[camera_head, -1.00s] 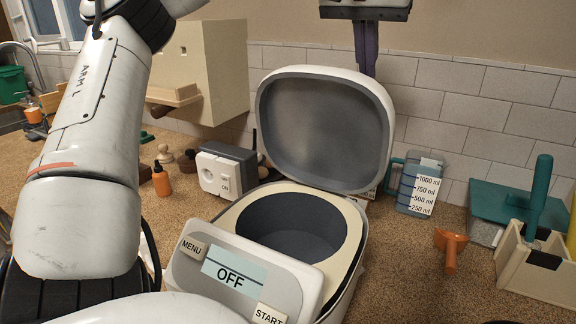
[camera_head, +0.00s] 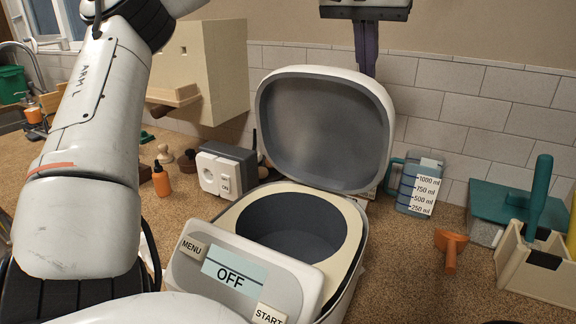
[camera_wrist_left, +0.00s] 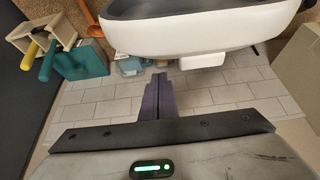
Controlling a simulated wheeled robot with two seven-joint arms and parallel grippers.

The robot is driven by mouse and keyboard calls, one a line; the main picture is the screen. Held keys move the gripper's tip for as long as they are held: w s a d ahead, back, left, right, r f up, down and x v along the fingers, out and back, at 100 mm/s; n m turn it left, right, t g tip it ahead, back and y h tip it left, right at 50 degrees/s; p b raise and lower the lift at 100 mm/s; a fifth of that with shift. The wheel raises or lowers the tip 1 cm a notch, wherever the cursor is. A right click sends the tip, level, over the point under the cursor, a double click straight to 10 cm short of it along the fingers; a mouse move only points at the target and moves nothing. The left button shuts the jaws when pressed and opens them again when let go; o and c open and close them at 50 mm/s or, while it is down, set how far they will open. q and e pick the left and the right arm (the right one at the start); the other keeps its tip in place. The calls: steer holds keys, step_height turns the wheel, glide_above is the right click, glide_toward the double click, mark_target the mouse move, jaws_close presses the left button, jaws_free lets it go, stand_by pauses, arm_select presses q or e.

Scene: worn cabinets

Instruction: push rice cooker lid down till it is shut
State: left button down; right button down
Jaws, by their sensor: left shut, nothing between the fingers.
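The rice cooker (camera_head: 352,275) stands on the counter with its grey bowl open to view; its front panel reads OFF. Its lid (camera_head: 325,130) stands up, hinged at the back, grey inside with a white rim. My left gripper (camera_head: 367,62) hangs down behind the lid's upper right edge, its purple-grey fingers shut and empty, their tips hidden by the lid in the head view. In the left wrist view the shut fingers (camera_wrist_left: 158,80) point toward the white outer back of the lid (camera_wrist_left: 205,35); a gap shows between them. My right gripper is not in view.
A white socket block (camera_head: 225,170) and an orange bottle (camera_head: 161,180) stand left of the cooker. A measuring jug (camera_head: 415,187), an orange tool (camera_head: 451,250) and a beige holder (camera_head: 525,262) stand to the right. The tiled wall (camera_head: 460,95) is close behind.

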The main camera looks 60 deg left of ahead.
mark_target(354, 73)
arm_select(q)
steer(key=shift+s, duration=0.1)
stand_by(0.4)
steer(key=shift+s+d+f+b, duration=0.15)
steer(key=shift+s+d+b, duration=0.4)
steer(key=shift+s, duration=0.45)
steer(key=shift+s+d+f+b, duration=0.1)
steer(key=shift+s+d+b, duration=0.1)
steer(key=shift+s+d, duration=0.35)
steer(key=shift+s+d+f+b, duration=0.15)
steer(key=shift+s+d, duration=0.1)
steer(key=shift+s, duration=0.6)
steer(key=shift+s+d+r+b, duration=0.1)
steer(key=shift+s+d+b, duration=0.1)
steer(key=shift+s+d, duration=0.35)
steer(key=shift+s+a, duration=0.15)
